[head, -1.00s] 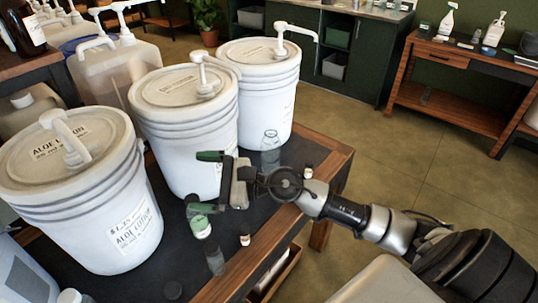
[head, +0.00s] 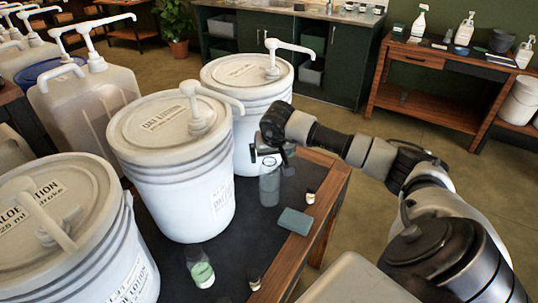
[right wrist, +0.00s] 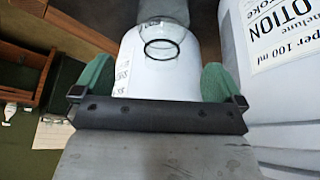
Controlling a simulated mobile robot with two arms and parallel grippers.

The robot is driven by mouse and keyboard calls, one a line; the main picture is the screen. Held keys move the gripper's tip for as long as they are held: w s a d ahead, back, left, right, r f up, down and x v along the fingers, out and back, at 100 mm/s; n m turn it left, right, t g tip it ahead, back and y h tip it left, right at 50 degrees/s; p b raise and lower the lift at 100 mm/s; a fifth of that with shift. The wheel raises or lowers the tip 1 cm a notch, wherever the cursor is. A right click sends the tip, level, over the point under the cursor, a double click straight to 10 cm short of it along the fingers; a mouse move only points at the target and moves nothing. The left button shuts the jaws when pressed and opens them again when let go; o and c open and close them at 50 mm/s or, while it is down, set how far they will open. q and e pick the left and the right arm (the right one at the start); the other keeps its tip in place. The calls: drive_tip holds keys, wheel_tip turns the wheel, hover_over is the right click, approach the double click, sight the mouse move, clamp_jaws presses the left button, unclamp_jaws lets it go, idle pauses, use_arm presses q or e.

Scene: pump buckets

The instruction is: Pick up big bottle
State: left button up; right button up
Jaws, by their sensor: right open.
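The big bottle (head: 269,186) is clear, empty-looking and upright on the dark table top, in front of the farthest white bucket. My right gripper (head: 278,152) is at the bottle's upper end in the head view, its fingers mostly hidden by my wrist. In the right wrist view the right gripper (right wrist: 157,76) is open, with one green finger pad on each side. The bottle's round mouth and clear body (right wrist: 165,45) show between and just beyond the pads. I cannot tell whether they touch it. My left gripper is not in view.
White pump buckets (head: 180,190) line the table's left side, close to the bottle. A bottle with green liquid (head: 200,270) and another vial (head: 254,282) stand nearer.

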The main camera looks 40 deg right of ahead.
sight(269, 180)
drive_tip(key=shift+w+f, duration=0.25)
drive_tip(key=shift+f, duration=0.1)
drive_tip(key=shift+w+f, duration=0.2)
drive_tip(key=shift+f, duration=0.15)
drive_tip(key=p+x, duration=0.1)
drive_tip(key=x, duration=0.2)
drive_tip(key=shift+s+f+p, duration=0.1)
drive_tip(key=shift+f+p, duration=0.15)
drive_tip(key=shift+p, duration=0.15)
drive_tip(key=shift+d+f, duration=0.15)
drive_tip(key=shift+f, duration=0.2)
drive_tip(key=shift+w+f, duration=0.15)
drive_tip(key=shift+w, duration=0.1)
drive_tip(key=shift+c, duration=1.3)
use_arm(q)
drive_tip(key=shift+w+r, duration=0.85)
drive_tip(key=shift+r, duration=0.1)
use_arm(e)
drive_tip(key=c, duration=1)
